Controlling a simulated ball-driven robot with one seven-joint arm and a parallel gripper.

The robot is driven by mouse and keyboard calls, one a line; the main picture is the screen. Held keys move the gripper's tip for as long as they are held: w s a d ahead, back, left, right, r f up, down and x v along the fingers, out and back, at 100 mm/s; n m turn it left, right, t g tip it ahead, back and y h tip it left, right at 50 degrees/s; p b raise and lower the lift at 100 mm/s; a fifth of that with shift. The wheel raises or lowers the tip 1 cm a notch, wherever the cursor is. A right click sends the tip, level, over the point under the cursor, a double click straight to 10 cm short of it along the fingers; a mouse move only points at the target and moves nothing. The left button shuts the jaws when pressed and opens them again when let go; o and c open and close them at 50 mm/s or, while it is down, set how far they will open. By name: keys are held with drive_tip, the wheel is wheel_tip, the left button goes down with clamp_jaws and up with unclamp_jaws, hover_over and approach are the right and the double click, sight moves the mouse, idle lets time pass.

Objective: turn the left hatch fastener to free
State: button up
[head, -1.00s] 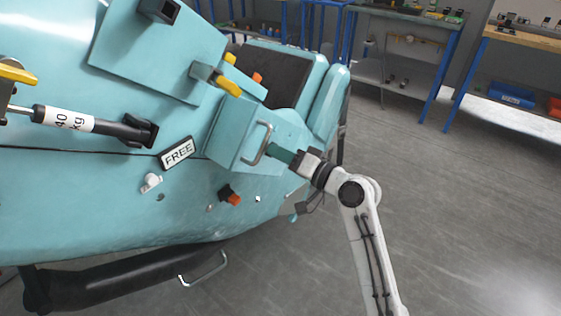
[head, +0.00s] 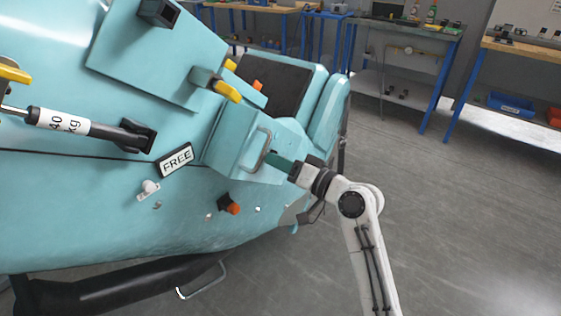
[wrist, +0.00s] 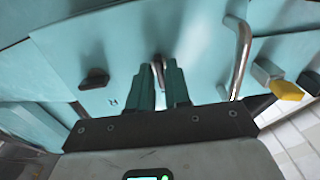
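The teal hatch box (head: 228,143) with a metal handle (head: 264,150) is on the right part of the teal train body in the head view. My gripper (head: 272,160) reaches it from the right, its fingertips partly hidden by the handle. In the wrist view, the two dark green fingers of my gripper (wrist: 161,80) are close together. A narrow dark fastener (wrist: 157,66) stands upright between them, and they appear closed on it. Another dark fastener (wrist: 95,78) lies roughly sideways on the panel to the left. Which one is the left hatch fastener is unclear.
The handle (wrist: 241,50) rises just right of the fingers, and a yellow-tipped part (wrist: 285,89) is further right. Floor on the right is clear.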

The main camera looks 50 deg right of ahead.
drive_tip(key=shift+o, duration=1.4)
drive_tip(key=s, duration=1)
drive_tip(key=shift+s+d+b, duration=0.2)
drive_tip(key=shift+s+b, duration=0.15)
drive_tip(key=shift+s, duration=0.05)
drive_tip(key=s+a+f+n+g+y+p, duration=0.2)
drive_tip(key=s+a+f+n+g+p, duration=0.15)
drive_tip(key=a+f+g+p, duration=0.5)
drive_tip(key=s+a+f+n+g+h+p, duration=0.2)
drive_tip(key=s+a+f+n+g, duration=0.2)
drive_tip(key=s+a+g, duration=0.3)
drive_tip(key=s+f+g, duration=0.1)
drive_tip(key=s, duration=0.4)
drive_tip(key=shift+f+h+p, duration=0.15)
drive_tip(key=shift+h+p, duration=0.15)
drive_tip(key=shift+h, duration=0.1)
